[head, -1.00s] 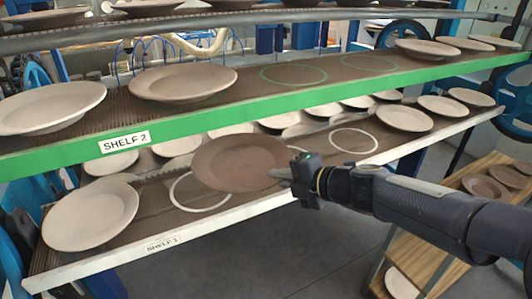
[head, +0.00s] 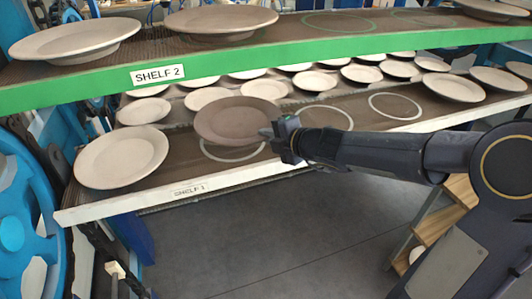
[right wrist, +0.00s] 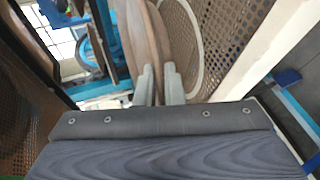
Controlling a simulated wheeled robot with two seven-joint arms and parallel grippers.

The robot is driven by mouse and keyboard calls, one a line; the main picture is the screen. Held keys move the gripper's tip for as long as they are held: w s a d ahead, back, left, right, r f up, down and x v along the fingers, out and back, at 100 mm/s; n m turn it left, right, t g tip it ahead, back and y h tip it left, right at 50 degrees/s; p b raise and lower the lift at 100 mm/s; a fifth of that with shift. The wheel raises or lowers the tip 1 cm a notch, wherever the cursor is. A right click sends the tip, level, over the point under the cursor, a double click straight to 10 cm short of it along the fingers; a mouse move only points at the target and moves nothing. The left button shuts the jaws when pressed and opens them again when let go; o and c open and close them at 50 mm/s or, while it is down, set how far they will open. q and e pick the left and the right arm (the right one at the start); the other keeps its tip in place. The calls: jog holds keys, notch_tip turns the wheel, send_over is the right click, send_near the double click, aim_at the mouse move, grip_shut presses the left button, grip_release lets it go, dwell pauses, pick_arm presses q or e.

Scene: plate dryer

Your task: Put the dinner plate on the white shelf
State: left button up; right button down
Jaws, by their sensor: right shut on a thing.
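The brown dinner plate (head: 235,121) is roughly level over the white-edged shelf, labelled SHELF 1 (head: 130,204). My right gripper (head: 271,134) is shut on the plate's right rim. The plate covers the far part of a white ring (head: 232,156) marked on that shelf; I cannot tell how small the gap to the shelf is. In the right wrist view the two fingers (right wrist: 159,85) pinch the plate's edge (right wrist: 158,40), with the ringed mesh shelf (right wrist: 205,45) beside it. My left gripper is not in view.
A pale plate (head: 121,157) sits left of the ring, and several plates stand behind. Empty rings (head: 326,118) lie to the right. The green-edged SHELF 2 (head: 330,46) runs above, limiting headroom. A wooden rack (head: 440,222) stands at lower right.

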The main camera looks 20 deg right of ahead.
aim_at(266, 157)
jog(key=shift+w+a+f+b, duration=0.2)
jog(key=shift+f+b, duration=0.05)
jog(key=shift+b, duration=0.1)
jog(key=shift+w+f+b, duration=0.15)
jog(key=shift+f+b, duration=0.95)
jog(key=shift+f, duration=0.45)
jog(key=shift+f, duration=0.2)
jog(key=c, duration=1.9)
grip_release()
jog(key=shift+f, duration=0.1)
jog(key=shift+o, duration=0.4)
